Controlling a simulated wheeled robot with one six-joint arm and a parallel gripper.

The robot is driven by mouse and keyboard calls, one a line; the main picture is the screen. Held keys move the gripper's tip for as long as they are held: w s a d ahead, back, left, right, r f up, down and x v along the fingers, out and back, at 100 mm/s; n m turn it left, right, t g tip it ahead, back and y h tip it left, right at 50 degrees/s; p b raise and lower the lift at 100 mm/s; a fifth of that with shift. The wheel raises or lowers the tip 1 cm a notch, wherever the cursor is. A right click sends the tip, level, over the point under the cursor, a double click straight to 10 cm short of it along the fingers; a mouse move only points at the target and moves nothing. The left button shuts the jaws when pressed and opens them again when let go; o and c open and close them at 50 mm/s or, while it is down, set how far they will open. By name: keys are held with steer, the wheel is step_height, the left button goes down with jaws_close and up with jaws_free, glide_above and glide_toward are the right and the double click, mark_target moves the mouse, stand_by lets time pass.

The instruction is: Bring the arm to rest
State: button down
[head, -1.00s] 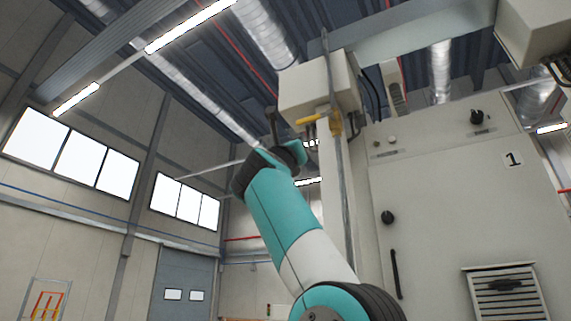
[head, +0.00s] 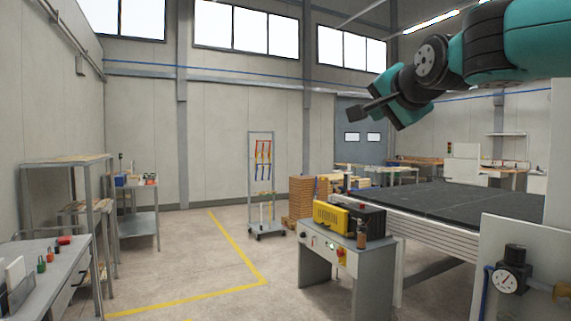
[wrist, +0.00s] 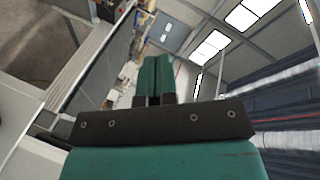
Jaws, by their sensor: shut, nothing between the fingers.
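My gripper (wrist: 154,62) shows in the wrist view as two teal fingers beyond a dark bar with screws. The fingers are pressed together with nothing between them. They point into open air, with the hall wall, a door and windows behind them. In the head view my arm comes in from the top right, teal and black. Its wrist end hangs at the upper right, above the level of the dark roller table (head: 450,204) and apart from it. How the fingers stand is hard to make out there.
A grey control console (head: 345,255) carries a yellow-and-black box (head: 331,216). A machine panel with a black regulator (head: 511,270) stands at the lower right. Shelving (head: 65,162) and a workbench (head: 45,272) line the left. A wheeled rack (head: 262,180) stands behind open floor (head: 185,265).

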steer(key=s+a+f+n+g+y, duration=0.1)
steer(key=s+a+f+n+g, duration=0.1)
steer(key=s+f+n+g, duration=0.5)
steer(key=s+a+f+n+y, duration=0.15)
steer(key=s+f, duration=0.35)
steer(key=f, duration=0.6)
steer(key=s+f+n+g, duration=0.4)
steer(key=s+f, duration=0.3)
steer(key=s, duration=0.4)
steer(key=s+f+n+g, duration=0.4)
steer(key=s+f, duration=0.4)
steer(key=s, duration=0.3)
steer(key=shift+s+h, duration=0.15)
steer(key=shift+h, duration=0.2)
steer(key=shift+d, duration=0.15)
